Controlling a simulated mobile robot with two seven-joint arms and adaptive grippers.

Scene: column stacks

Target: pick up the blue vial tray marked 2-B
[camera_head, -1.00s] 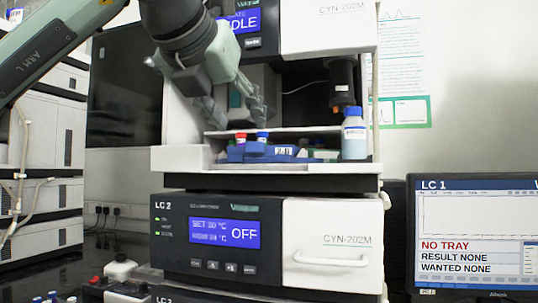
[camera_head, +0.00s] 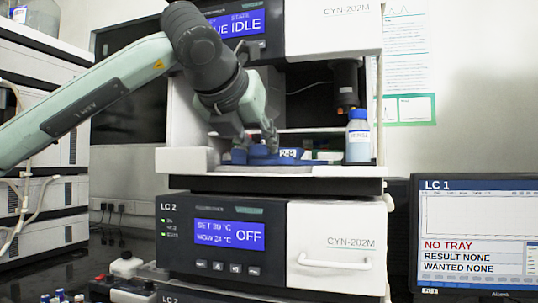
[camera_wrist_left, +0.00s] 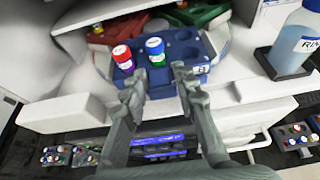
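The blue vial tray marked 2-B (camera_head: 289,153) sits in the open bay of the upper instrument. In the left wrist view the blue tray (camera_wrist_left: 187,50) holds a red-capped vial (camera_wrist_left: 122,55) and a blue-capped vial (camera_wrist_left: 155,47); its other visible wells look empty. My left gripper (camera_head: 256,146) is down at the tray and hides part of it in the head view. In the left wrist view its fingers (camera_wrist_left: 160,80) are apart, at the near side of the tray, with blue tray body showing between them. I cannot tell whether they touch it. My right gripper is not in view.
A blue-capped bottle (camera_head: 358,140) stands at the bay's right end. A red tray (camera_wrist_left: 85,52) and a green tray (camera_wrist_left: 196,13) lie behind the blue one. The white bay ledge (camera_head: 185,160) is in front. The LC 1 screen (camera_head: 475,240) reads NO TRAY.

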